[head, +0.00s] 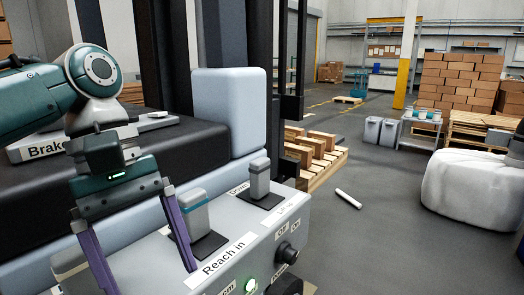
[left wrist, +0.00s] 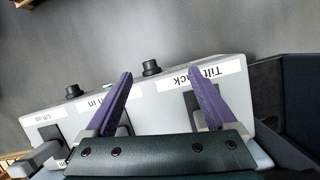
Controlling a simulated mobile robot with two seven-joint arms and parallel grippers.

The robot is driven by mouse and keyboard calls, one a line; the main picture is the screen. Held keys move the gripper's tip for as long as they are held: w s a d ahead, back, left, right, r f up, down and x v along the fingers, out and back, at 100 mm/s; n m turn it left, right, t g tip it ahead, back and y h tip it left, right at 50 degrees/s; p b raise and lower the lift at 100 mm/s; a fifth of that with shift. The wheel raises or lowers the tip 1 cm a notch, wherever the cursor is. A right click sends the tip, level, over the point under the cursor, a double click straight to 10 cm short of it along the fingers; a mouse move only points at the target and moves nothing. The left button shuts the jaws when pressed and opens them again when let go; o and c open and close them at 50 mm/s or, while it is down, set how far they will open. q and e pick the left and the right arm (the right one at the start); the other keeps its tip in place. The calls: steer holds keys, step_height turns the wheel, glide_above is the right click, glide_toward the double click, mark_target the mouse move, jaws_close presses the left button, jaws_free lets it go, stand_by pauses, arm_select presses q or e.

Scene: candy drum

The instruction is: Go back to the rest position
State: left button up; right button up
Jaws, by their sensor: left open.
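My left gripper (head: 150,279) comes in from the left over a grey control panel (head: 140,255), with its purple fingers spread apart and pointing down. Nothing shows between the fingers. A grey lever with a teal band (head: 193,217) stands just right of the right finger; I cannot tell whether they touch. A second lever (head: 259,182) stands farther back on the panel. In the left wrist view the open gripper (left wrist: 157,84) is above the panel, with a "Tilt back" label (left wrist: 208,75) near one finger. My right gripper is out of view.
A black knob (head: 288,253) and a lit green button (head: 251,285) are on the panel's front. A blue-grey padded block (head: 229,110) rises behind.

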arm_select(q)
steer(key=s+d+f+m+t, duration=0.2)
steer(key=s+f+m, duration=0.4)
steer(key=s+f, duration=0.3)
steer(key=s+a+r+m+t+y, duration=0.35)
steer(key=s+a, duration=0.45)
steer(key=s, duration=0.4)
step_height(320, 180, up, 37)
steer(key=p, duration=3.7)
steer(key=shift+w+h, duration=0.35)
